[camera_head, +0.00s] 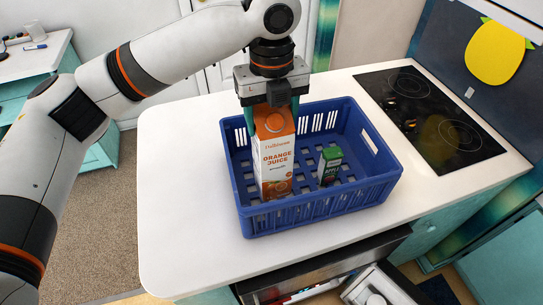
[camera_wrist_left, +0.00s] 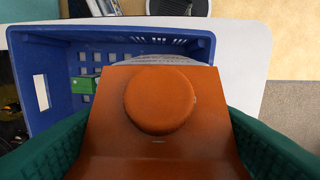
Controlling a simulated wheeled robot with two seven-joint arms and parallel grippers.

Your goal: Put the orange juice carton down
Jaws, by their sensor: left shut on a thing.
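The orange juice carton (camera_head: 275,160) is orange and white and stands upright inside the blue crate (camera_head: 318,215), in its left part. Whether its base touches the crate floor I cannot tell. My left gripper (camera_head: 270,110) comes from above, with its green fingers on both sides of the carton's top, shut on it. In the left wrist view the carton's orange top and round cap (camera_wrist_left: 160,103) fill the middle, between the green fingers. My right gripper is not in view.
A small green apple juice box (camera_head: 329,166) stands in the crate, right of the carton. The crate sits on a white counter (camera_head: 185,200), with a black cooktop (camera_head: 430,115) to its right. The counter's left part is clear.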

